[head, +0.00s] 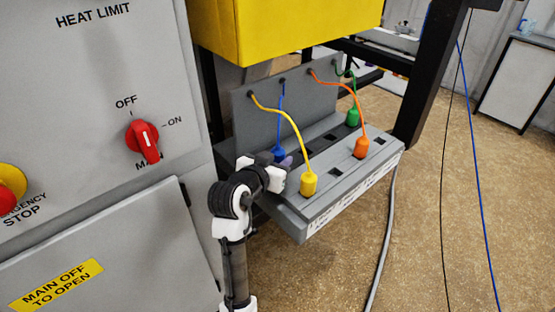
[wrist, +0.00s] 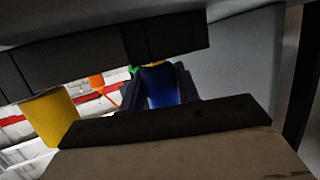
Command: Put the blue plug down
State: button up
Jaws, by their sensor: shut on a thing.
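The blue plug (head: 279,153) is at the left part of the grey socket panel, with its blue cable running up to the panel's back plate. My gripper (head: 284,167) is at the plug from the front left, its fingers shut on it. In the wrist view the blue plug (wrist: 160,86) shows between the dark fingers. The plug's lower end is hidden by my gripper, so I cannot tell whether it touches the panel.
The yellow plug (head: 308,184) stands close to the right of my gripper. The orange plug (head: 361,148) and green plug (head: 353,117) stand farther right and back on the panel (head: 340,185). Empty dark sockets lie between them. A grey cabinet (head: 90,130) stands close at left.

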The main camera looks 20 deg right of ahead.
jog(key=shift+f, duration=0.35)
jog(key=o, duration=1)
jog(key=shift+c, duration=0.2)
jog(key=shift+r, duration=0.1)
jog(key=shift+r, duration=0.35)
jog(key=p+v, duration=0.3)
jog(key=v, duration=0.9)
jog(key=shift+p, duration=0.4)
jog(key=shift+a+f, duration=0.1)
